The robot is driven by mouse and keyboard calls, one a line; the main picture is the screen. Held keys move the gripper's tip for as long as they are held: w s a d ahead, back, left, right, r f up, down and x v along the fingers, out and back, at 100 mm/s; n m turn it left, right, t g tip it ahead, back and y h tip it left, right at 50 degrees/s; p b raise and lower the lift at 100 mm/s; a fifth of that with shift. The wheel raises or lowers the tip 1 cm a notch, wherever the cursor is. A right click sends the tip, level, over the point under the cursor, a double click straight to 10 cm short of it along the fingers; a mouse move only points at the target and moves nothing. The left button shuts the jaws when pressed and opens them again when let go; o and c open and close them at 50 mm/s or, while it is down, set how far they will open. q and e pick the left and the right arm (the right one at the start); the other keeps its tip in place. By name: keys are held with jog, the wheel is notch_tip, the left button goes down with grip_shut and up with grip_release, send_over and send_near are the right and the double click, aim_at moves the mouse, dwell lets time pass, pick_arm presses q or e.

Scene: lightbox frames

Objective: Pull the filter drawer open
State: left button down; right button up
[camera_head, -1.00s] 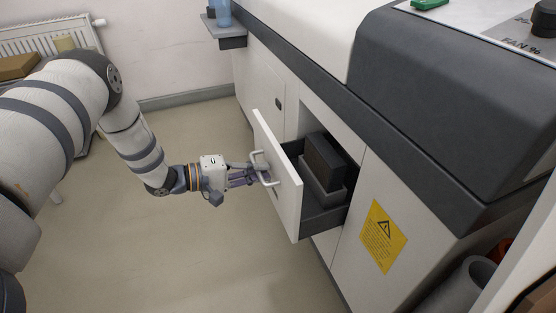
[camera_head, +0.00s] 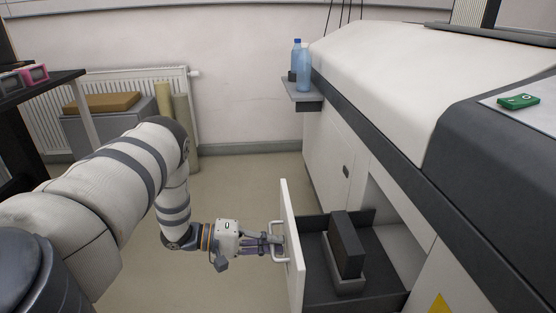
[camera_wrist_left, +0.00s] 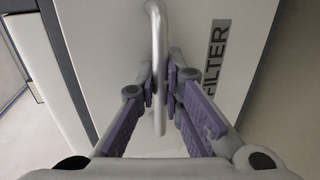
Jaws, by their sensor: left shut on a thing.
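The filter drawer (camera_head: 291,240) stands pulled out of the white machine, its white front well away from the cabinet. A dark block-shaped filter (camera_head: 346,246) sits upright in a grey holder inside it. My left gripper (camera_head: 270,242) is shut on the drawer's pale bar handle (camera_head: 277,238). In the left wrist view the handle (camera_wrist_left: 158,60) runs between the purple-padded fingers (camera_wrist_left: 165,95), and the drawer front (camera_wrist_left: 110,40) carries the label FILTER (camera_wrist_left: 215,60). My right gripper is not in view.
The machine (camera_head: 400,80) fills the right side. Blue bottles (camera_head: 303,70) stand on a small shelf (camera_head: 302,94) at its far end. A radiator (camera_head: 50,108) and a grey box with a brown top (camera_head: 102,101) are at the back left. The floor (camera_head: 245,185) beyond my left arm is clear.

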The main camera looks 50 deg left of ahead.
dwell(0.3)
pick_arm(q)
jog(key=c, duration=2)
grip_release()
jog(key=shift+o, duration=0.2)
jog(key=v, duration=1.2)
jog(key=shift+f, duration=0.1)
